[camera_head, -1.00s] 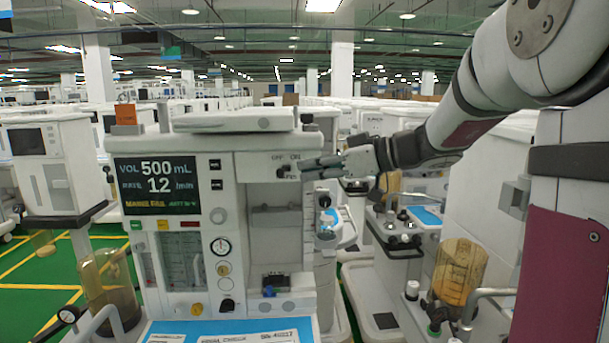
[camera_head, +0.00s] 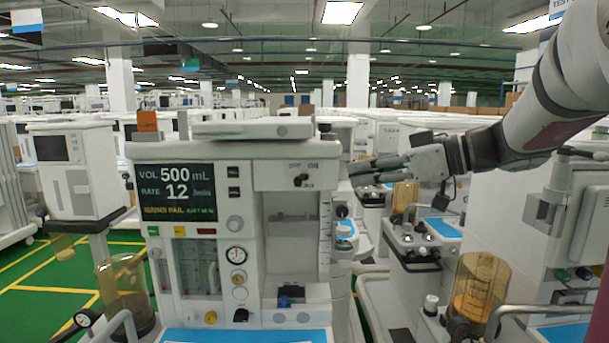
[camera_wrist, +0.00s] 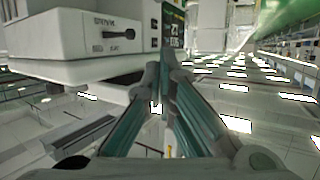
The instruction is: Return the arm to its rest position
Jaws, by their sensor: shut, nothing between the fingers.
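My gripper (camera_head: 354,170) reaches in from the right in the head view, its fingers pointing left. It is shut and empty. It hangs in the air just right of the anaesthesia cart (camera_head: 235,149), clear of its black rotary switch (camera_head: 300,180). In the wrist view my fingers (camera_wrist: 160,72) come together at their tips. The cart's white panel with the black switch (camera_wrist: 121,35) is to the upper left there, apart from the fingers.
The cart's screen (camera_head: 180,188) shows VOL 500 mL and RATE 12. A second cart with an amber canister (camera_head: 480,287) stands under my arm on the right. Another cart (camera_head: 75,170) is at the left. Green floor (camera_head: 45,308) is open at the lower left.

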